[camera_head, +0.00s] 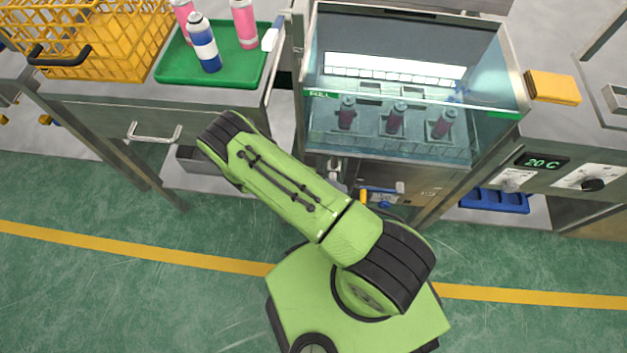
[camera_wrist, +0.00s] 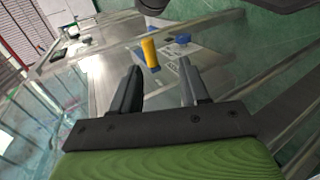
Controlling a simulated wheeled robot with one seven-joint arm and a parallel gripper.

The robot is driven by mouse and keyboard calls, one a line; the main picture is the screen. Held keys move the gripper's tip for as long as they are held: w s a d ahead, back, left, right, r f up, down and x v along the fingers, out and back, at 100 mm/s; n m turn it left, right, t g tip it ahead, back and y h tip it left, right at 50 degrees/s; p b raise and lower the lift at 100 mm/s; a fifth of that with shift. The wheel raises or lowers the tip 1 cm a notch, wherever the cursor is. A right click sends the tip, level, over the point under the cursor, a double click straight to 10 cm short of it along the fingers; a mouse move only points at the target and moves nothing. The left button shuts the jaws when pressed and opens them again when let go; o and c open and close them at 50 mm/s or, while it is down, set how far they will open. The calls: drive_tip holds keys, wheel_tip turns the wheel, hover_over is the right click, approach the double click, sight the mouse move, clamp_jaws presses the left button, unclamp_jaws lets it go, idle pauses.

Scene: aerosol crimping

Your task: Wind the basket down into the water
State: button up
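A clear-walled water tank (camera_head: 478,42) stands at the back centre, with a green FULL mark near its rim. A wire basket (camera_head: 462,152) inside it holds three pink-and-grey cans (camera_head: 396,119), seen upright through glass and water. I cannot tell exactly how deep the basket sits. A yellow handle (camera_head: 365,195) sits low on the cabinet front below the tank, with a blue knob (camera_head: 384,205) beside it. In the wrist view my gripper (camera_wrist: 162,85) is open and empty, its dark fingers apart. The yellow handle (camera_wrist: 150,50) shows beyond them, not gripped. My arm hides the gripper in the head view.
A green tray (camera_head: 180,68) with pink and blue cans and a yellow wire crate (camera_head: 105,40) stand on the left bench. A yellow sponge-like block (camera_head: 552,88) and a 20 C display (camera_head: 542,162) are at right. Green floor is open in front.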

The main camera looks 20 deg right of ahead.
drive_tip(key=v, duration=0.6)
drive_tip(key=shift+w+a+r, duration=0.2)
drive_tip(key=shift+a+r, duration=0.05)
drive_tip(key=shift+a, duration=0.05)
